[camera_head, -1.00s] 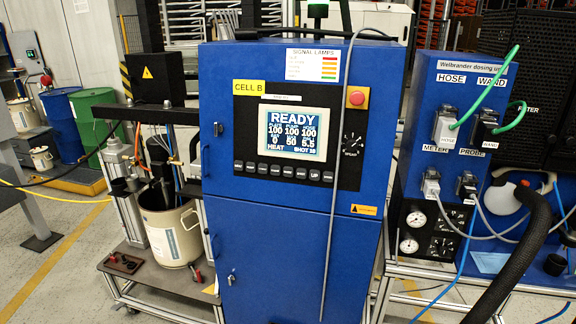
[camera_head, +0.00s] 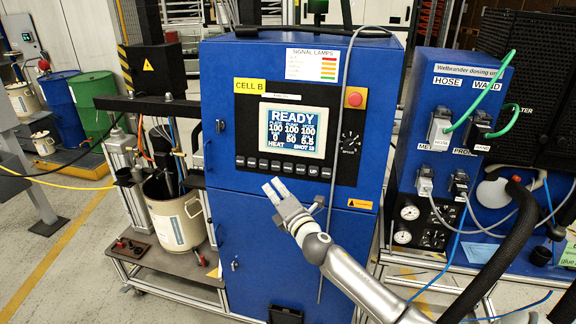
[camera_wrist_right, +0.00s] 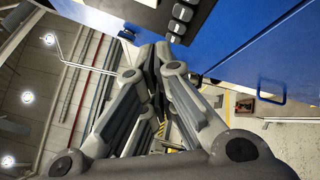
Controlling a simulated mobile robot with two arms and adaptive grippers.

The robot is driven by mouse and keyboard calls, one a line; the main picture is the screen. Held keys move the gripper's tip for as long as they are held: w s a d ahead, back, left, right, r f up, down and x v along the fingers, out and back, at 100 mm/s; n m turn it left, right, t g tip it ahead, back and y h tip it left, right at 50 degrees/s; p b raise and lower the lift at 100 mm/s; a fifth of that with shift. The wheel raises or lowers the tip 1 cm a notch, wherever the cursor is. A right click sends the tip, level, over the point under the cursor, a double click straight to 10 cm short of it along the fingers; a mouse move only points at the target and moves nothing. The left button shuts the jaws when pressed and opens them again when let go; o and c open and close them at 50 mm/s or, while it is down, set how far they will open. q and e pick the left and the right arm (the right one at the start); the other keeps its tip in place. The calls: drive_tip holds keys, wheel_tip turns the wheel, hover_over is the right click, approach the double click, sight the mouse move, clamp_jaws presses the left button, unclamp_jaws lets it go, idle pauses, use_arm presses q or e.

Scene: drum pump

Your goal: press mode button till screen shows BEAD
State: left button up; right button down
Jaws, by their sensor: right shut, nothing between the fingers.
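The screen (camera_head: 292,131) on the blue cabinet shows READY with rows of numbers, and SHOT below. A row of dark buttons (camera_head: 284,166) runs under the screen; the labels are mostly too small to read, one at the right reads UP. My right gripper (camera_head: 271,188) is shut and empty, in front of the cabinet just below the button row. In the right wrist view its fingers (camera_wrist_right: 155,58) are together, with a few buttons (camera_wrist_right: 180,14) at the top edge. I cannot tell whether the fingertips touch the panel. My left gripper is not in view.
A red stop button (camera_head: 355,99) and a dial (camera_head: 349,143) sit right of the screen. A grey cable (camera_head: 338,140) hangs down the cabinet front. The blue dosing unit (camera_head: 450,85) with hoses stands at right, a pail (camera_head: 173,222) at left.

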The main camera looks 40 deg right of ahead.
sight(288, 168)
drive_tip(key=shift+w+d, duration=0.1)
idle(0.3)
drive_tip(key=shift+w+d+f+b, duration=0.25)
drive_tip(key=shift+w+d+b, duration=0.4)
drive_tip(key=shift+w+d, duration=0.35)
drive_tip(key=shift+w+d+f+b, duration=0.25)
drive_tip(key=shift+w+d+b, duration=0.55)
drive_tip(key=shift+d, duration=0.35)
drive_tip(key=shift+w+d+f+b, duration=0.25)
drive_tip(key=shift+w+d+b, duration=0.3)
drive_tip(key=shift+w+d, duration=0.45)
drive_tip(key=shift+s, duration=0.1)
drive_tip(key=shift+d, duration=0.15)
drive_tip(key=shift+w+d+f, duration=0.1)
drive_tip(key=shift+w+d, duration=0.15)
drive_tip(key=shift+w, duration=0.05)
drive_tip(key=shift+w+d+b, duration=0.25)
drive_tip(key=shift+d+b, duration=0.05)
drive_tip(key=shift+b, duration=0.25)
drive_tip(key=shift+s+a+p, duration=0.5)
drive_tip(key=shift+s+a, duration=0.05)
drive_tip(key=shift+a, duration=0.1)
